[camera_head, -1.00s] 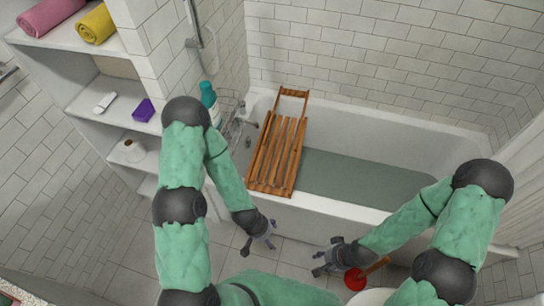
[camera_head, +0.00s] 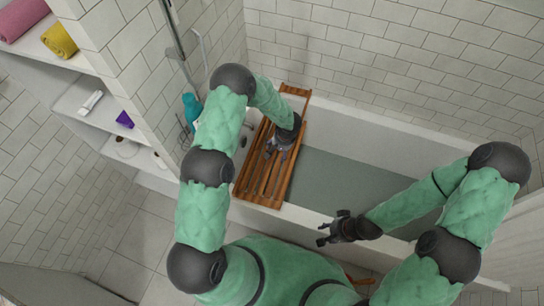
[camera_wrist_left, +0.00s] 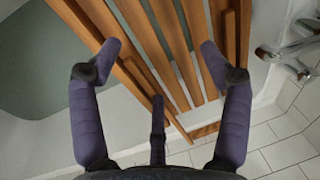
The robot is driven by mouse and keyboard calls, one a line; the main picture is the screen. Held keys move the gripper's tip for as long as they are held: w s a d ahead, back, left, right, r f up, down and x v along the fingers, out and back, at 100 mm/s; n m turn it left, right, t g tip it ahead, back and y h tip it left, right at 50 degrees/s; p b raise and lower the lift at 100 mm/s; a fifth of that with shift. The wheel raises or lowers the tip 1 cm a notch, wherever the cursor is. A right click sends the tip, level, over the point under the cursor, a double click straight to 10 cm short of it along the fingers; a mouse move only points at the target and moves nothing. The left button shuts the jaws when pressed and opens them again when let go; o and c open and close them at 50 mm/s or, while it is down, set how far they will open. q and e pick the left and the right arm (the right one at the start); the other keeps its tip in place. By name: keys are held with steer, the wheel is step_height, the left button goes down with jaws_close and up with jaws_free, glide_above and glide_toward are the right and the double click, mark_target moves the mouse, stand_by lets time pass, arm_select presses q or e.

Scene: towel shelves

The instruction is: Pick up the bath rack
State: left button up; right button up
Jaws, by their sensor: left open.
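The bath rack (camera_head: 266,185) is a slatted wooden tray lying across the bathtub near its tap end. My left gripper (camera_head: 275,150) is over the middle of the rack, and my forearm hides part of the slats. In the left wrist view the rack (camera_wrist_left: 172,60) lies beyond the spread fingers of the left gripper (camera_wrist_left: 160,62), which is open and holds nothing. I cannot tell whether the fingers touch the wood. My right gripper (camera_head: 326,232) is by the tub's front edge, away from the rack, with its fingers apart and nothing between them.
The bathtub (camera_head: 310,222) holds greenish water. A tap (camera_wrist_left: 290,42) is close beside the rack. A teal bottle (camera_head: 191,107) stands at the tub's left end.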

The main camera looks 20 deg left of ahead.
arm_select(q)
steer(key=w+d+r+h, duration=0.2)
steer(key=w+d+r, duration=0.1)
steer(key=w+d, duration=0.15)
steer(key=m+b, duration=0.1)
steer(key=b, duration=0.1)
glide_above(295, 153)
steer(key=shift+g, duration=0.3)
steer(key=f, duration=0.5)
steer(key=shift+s+f, duration=0.2)
steer(key=shift+s, duration=0.1)
steer(key=f, duration=0.1)
steer(key=f+b, duration=0.1)
steer(key=f, duration=0.1)
steer(key=f+b, duration=0.1)
steer(key=f, duration=0.1)
steer(key=shift+w, duration=0.25)
steer(key=shift+r, duration=0.1)
steer(key=c, duration=1.5)
steer(key=shift+r, duration=0.1)
steer(key=shift+c, duration=0.2)
